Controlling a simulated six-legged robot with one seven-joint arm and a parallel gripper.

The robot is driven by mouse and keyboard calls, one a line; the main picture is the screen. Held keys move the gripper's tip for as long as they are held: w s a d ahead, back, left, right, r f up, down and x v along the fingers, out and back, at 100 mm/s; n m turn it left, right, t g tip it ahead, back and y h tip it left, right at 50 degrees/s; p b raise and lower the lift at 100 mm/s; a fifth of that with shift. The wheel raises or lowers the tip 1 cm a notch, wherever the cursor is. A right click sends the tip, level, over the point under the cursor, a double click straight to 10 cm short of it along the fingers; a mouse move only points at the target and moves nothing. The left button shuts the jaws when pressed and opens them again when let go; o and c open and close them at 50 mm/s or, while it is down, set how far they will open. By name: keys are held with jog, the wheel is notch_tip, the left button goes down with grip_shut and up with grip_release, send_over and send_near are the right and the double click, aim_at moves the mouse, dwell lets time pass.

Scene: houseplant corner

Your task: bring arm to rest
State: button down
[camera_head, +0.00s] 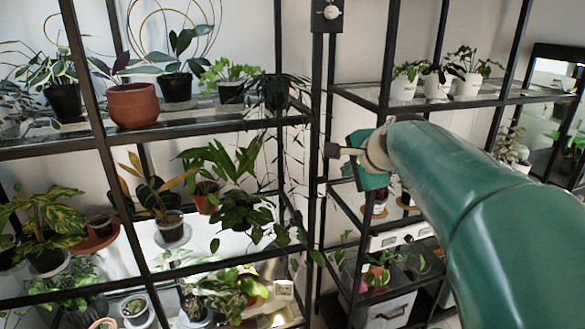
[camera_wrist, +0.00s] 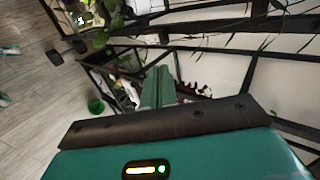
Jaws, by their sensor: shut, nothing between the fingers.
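My gripper (camera_wrist: 159,78) shows in the wrist view as two green fingers side by side, shut with nothing between them. They stick out beyond a black bar on my teal housing. In the head view my green arm reaches in from the lower right. Its end is in front of the right-hand shelf unit, where the fingers are hard to make out. No object is held.
Black metal shelf racks (camera_head: 225,128) with glass shelves fill the head view. A terracotta pot (camera_head: 133,105), small white pots (camera_head: 403,88) and many leafy plants stand on them. The wrist view shows open wooden floor (camera_wrist: 40,115) and a green pot (camera_wrist: 96,106).

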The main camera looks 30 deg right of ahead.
jog(key=shift+a, duration=0.1)
jog(key=s+a+f+n+g+y, duration=0.1)
jog(key=a+f+n+y, duration=0.15)
jog(key=a+n, duration=0.55)
jog(key=s+a+f+n+g+y, duration=0.1)
jog(key=s+a+f+n, duration=0.2)
jog(key=a, duration=0.9)
jog(key=s+a+f+n+g, duration=0.2)
jog(key=s+a+f+n, duration=0.4)
jog(key=a+f+n, duration=0.2)
jog(key=shift+s+a+f+n+h, duration=0.2)
jog(key=shift+s+a+n+h, duration=0.2)
jog(key=shift+a+n, duration=0.6)
jog(key=shift+d, duration=0.25)
